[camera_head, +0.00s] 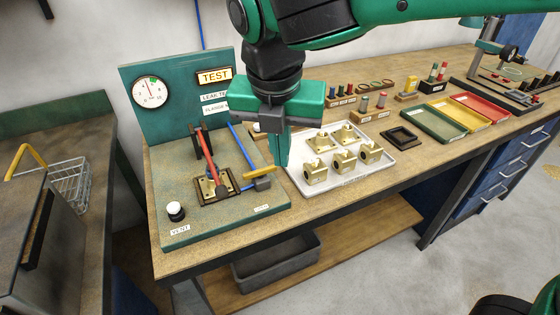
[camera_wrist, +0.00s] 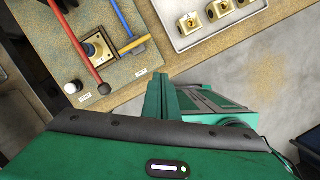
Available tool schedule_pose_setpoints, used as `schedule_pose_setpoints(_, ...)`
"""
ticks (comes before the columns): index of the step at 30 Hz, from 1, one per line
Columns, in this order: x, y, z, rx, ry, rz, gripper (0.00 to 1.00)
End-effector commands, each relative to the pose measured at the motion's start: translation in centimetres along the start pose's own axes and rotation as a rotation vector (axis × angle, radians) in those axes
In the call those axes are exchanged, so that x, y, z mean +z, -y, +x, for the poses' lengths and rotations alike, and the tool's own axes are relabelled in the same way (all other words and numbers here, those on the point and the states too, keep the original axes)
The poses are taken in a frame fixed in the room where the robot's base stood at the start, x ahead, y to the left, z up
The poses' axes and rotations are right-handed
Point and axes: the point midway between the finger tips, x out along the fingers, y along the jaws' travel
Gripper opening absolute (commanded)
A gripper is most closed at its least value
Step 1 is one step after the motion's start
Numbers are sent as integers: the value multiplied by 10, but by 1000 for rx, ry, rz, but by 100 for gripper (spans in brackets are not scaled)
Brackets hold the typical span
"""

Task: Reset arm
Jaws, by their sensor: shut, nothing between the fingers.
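My gripper (camera_head: 282,150) is green and points down above the workbench, between the leak test station and the white tray. Its fingers are shut with nothing between them, and it also shows in the wrist view (camera_wrist: 160,100). The arm reaches in from the top right.
A pressure gauge (camera_head: 150,92) is on the station's upright panel. A black square holder (camera_head: 401,138) lies right of the tray, then green, yellow and red trays (camera_head: 440,125). Small racks with coloured plugs (camera_head: 370,115) stand behind. A grey bin (camera_head: 276,262) sits on the lower shelf. Floor in front is clear.

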Motion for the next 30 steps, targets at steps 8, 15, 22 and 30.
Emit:
schedule_pose_setpoints(8, 1, 2, -8, -1, -1, 2, 0)
schedule_pose_setpoints(15, 1, 3, -7, -1, 0, 4, 0)
schedule_pose_setpoints(22, 14, 24, -1, -19, -1, 131, 0)
schedule_pose_setpoints(30, 59, 147, 26, -106, 2, 886, 0)
